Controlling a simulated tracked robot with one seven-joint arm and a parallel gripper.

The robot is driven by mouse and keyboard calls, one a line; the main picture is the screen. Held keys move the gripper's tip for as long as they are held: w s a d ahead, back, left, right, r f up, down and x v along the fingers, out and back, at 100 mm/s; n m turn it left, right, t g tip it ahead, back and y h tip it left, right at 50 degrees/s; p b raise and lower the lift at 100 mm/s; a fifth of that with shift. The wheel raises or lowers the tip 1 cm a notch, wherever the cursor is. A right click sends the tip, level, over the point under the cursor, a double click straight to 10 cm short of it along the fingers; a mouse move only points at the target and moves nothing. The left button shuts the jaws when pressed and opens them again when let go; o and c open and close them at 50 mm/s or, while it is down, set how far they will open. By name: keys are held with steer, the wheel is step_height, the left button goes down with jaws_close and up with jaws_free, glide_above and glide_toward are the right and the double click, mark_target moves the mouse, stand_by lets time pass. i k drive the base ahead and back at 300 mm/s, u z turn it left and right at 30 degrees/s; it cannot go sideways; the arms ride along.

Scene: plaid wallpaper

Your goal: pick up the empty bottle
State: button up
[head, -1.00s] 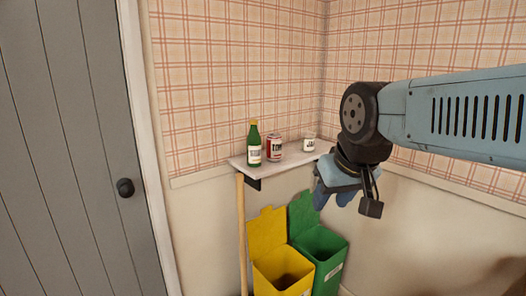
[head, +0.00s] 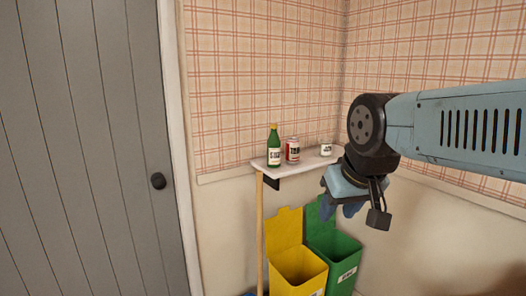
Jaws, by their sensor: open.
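A green glass bottle (head: 274,147) with a white label stands upright at the left end of a small wall shelf (head: 262,163). It looks like the bottle of the task; whether it is empty I cannot tell. A red and white can (head: 292,150) stands just to its right, and a small white labelled cup or tin (head: 326,149) stands further right. My gripper (head: 345,208) hangs at the end of my arm, right of the shelf and lower in the picture, apart from the bottle. It is open, its fingers partly hidden and pointing down, with nothing seen in them.
A yellow open bin (head: 297,270) and a green open bin (head: 338,262) stand below the shelf. A wooden pole (head: 260,230) leans upright under the shelf's left end. A grey door (head: 90,150) with a dark knob is at the left. Plaid walls meet behind the shelf.

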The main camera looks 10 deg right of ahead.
mark_target(274, 142)
steer(key=u, duration=0.05)
steer(key=i, duration=0.85)
steer(key=z, duration=0.1)
